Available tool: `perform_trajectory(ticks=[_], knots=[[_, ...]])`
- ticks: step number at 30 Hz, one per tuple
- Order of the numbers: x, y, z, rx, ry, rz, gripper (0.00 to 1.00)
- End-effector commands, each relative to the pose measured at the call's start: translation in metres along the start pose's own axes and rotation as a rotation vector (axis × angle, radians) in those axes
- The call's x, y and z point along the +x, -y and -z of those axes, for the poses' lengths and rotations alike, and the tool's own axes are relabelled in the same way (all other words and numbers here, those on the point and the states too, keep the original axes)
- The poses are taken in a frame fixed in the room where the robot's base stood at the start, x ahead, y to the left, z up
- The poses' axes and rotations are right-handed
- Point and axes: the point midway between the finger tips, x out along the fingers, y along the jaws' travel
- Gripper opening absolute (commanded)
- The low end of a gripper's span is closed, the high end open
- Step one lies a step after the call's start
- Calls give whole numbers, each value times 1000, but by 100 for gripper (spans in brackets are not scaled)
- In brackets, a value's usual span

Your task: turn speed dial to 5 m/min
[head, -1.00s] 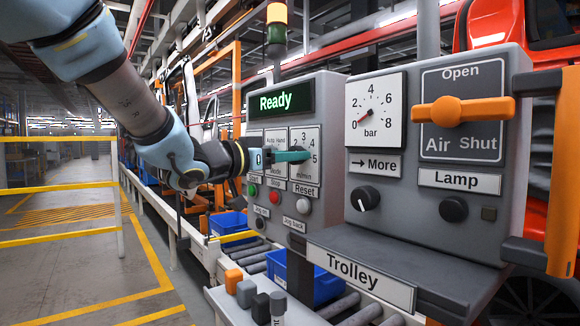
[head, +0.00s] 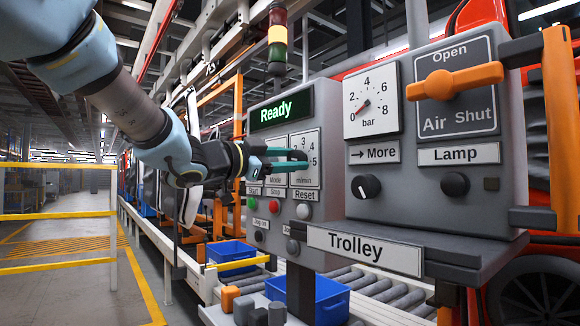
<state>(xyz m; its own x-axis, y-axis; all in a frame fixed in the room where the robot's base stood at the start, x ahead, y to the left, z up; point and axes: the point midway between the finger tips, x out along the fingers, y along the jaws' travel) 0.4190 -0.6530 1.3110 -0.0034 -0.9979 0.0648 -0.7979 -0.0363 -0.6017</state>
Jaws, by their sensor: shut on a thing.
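The speed dial's plate (head: 313,142) is on the grey control panel, marked m/min, with 3, 4 and 5 visible around its right side. My gripper (head: 303,160) is at this plate, coming from the left, its two teal fingers one above the other with a narrow gap. It is shut on the speed dial's knob, which the fingers hide. I cannot read where the dial points. The green display (head: 282,110) above reads "Ready".
The mode plate is partly hidden behind my gripper. Start, Stop and Reset buttons (head: 303,212) sit just below. To the right, a nearer panel (head: 421,205) holds a pressure gauge (head: 371,101), an orange air handle (head: 454,82) and black knobs. A Trolley shelf (head: 365,252) juts out below.

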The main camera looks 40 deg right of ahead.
Motion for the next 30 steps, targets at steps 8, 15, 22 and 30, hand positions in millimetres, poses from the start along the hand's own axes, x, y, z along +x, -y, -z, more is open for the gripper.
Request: perform_trajectory(ticks=[8,15,22,30], knots=[[0,0,0,15,0,-1,0],[0,0,0,15,0,-1,55],[0,0,0,14,0,-1,81],[-1,0,0,13,-1,0,82]])
